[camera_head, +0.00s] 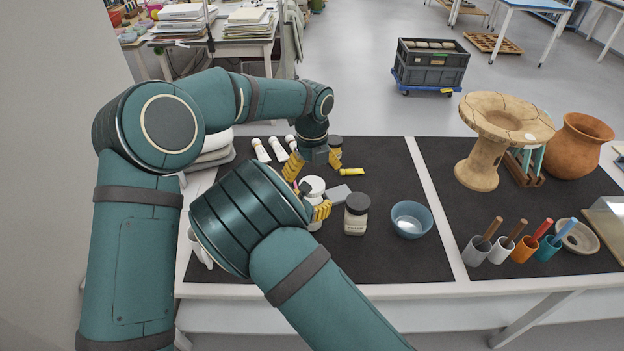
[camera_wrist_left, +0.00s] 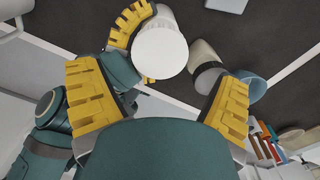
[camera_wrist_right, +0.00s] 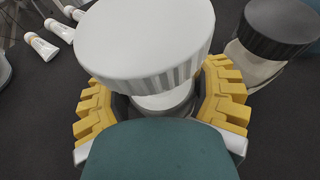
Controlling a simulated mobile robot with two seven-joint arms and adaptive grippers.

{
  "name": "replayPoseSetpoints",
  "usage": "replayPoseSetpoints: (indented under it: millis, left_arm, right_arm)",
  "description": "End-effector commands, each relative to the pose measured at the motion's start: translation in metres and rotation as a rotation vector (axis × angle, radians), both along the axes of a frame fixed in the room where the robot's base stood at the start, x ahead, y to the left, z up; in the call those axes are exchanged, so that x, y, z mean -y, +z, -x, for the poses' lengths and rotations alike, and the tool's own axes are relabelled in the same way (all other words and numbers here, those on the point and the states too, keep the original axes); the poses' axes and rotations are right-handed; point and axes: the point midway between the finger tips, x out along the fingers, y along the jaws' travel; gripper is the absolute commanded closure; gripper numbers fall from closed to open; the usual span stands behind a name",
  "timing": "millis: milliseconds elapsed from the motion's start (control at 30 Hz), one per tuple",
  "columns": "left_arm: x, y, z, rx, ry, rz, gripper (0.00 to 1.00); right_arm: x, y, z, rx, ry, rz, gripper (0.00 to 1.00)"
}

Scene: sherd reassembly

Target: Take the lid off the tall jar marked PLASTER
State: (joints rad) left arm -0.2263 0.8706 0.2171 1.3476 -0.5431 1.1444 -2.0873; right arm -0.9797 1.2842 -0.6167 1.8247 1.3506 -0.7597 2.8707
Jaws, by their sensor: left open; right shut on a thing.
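A jar with a wide white ridged lid (camera_head: 313,186) stands on the dark mat, mostly hidden behind my right arm. The lid is on the jar; it also shows in the left wrist view (camera_wrist_left: 160,50) and the right wrist view (camera_wrist_right: 145,45). My right gripper (camera_wrist_right: 160,103) is shut around the jar just below the lid. My left gripper (camera_head: 313,163) is open above the lid, its fingers spread apart, and holds nothing. The held jar's label is hidden. A dark-lidded jar (camera_head: 356,214) stands to its right; its label is too small to read.
A blue bowl (camera_head: 411,219) stands right of the jars. A grey block (camera_head: 340,194) lies close behind them. Cups with tools (camera_head: 475,250) stand at right. The mat's front right part is clear.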

Motion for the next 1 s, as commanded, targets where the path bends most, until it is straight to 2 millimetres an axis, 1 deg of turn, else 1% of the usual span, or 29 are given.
replayPoseSetpoints:
  millis: [200,233,267,300,333,567,667,767,1000]
  left_arm:
    - [0.0,0.002,0.0,-0.001,0.0,-0.001,0.08]
    - [0.0,0.002,0.0,0.0,0.0,-0.001,0.08]
    - [0.0,0.002,0.0,0.0,0.0,-0.001,0.08]
    - [0.0,0.002,0.0,0.0,0.0,-0.001,0.08]
    - [0.0,0.002,0.0,0.0,0.0,-0.001,0.08]
    - [0.0,0.002,0.0,0.0,0.0,-0.001,0.08]
    - [0.0,0.002,0.0,0.0,0.0,-0.001,0.08]
    - [0.0,0.002,0.0,0.0,0.0,-0.001,0.08]
    - [0.0,0.002,0.0,0.0,0.0,-0.001,0.08]
  right_arm:
    - [0.0,0.001,0.0,0.001,0.0,0.0,1.0]
    - [0.0,0.001,0.0,0.001,0.0,0.0,0.29]
    - [0.0,0.001,0.0,0.001,0.0,0.0,0.19]
    - [0.0,0.001,0.0,0.001,0.0,0.0,0.05]
    - [0.0,0.0,0.0,0.001,0.0,0.0,0.0]
    - [0.0,0.0,0.0,0.001,0.0,0.0,0.0]
    - [-0.002,0.002,0.003,0.001,0.001,-0.001,0.0]
    - [-0.007,0.006,0.012,-0.001,0.0,-0.003,0.0]
    - [-0.023,0.021,0.044,0.0,0.001,-0.002,0.0]
